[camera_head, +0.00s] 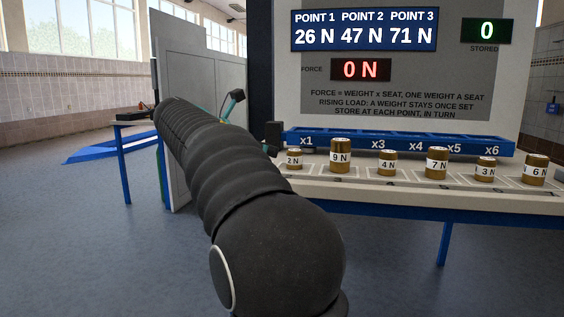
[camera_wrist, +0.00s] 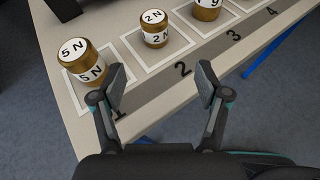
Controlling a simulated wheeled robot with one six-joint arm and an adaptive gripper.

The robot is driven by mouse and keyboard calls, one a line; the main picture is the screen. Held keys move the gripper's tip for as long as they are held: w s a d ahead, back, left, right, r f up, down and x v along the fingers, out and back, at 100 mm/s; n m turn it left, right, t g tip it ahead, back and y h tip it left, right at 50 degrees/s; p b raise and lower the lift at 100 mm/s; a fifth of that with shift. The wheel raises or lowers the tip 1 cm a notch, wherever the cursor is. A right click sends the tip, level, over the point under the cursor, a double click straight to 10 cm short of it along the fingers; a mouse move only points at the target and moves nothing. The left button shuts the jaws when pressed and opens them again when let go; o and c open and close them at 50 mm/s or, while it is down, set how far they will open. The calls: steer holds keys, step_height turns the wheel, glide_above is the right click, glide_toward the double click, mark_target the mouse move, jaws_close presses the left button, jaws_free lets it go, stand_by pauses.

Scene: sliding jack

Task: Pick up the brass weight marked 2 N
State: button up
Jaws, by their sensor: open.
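The brass weight marked 2 N (camera_wrist: 154,29) stands upright in a white-outlined square at the number 2 in the wrist view. It also shows in the head view (camera_head: 294,160), just right of my arm. My gripper (camera_wrist: 162,85) is open and empty, its fingers apart over the table's front strip, in front of the 2 N weight and not touching it. In the head view my arm hides most of the gripper. The weight marked 5 N (camera_wrist: 82,63) stands left of the 2 N weight, near the left finger.
Weights marked 9 N (camera_head: 340,157), 4 N (camera_head: 388,163), 7 N (camera_head: 437,163), 3 N (camera_head: 486,170) and 6 N (camera_head: 536,170) stand along the table (camera_head: 400,192). A blue seat rail (camera_head: 400,143) runs behind them. A display panel (camera_head: 400,100) stands at the back.

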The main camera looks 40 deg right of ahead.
mark_target(289, 156)
steer(key=shift+w+d, duration=0.15)
steer(key=shift+d, duration=0.2)
steer(key=x, duration=0.8)
steer(key=shift+b, duration=0.4)
steer(key=shift+w+b+x, duration=0.15)
steer(key=shift+x, duration=1.15)
steer(key=shift+w+b+x, duration=0.15)
steer(key=shift+x, duration=1.2)
steer(key=shift+a, duration=0.1)
steer(key=c, duration=1.4)
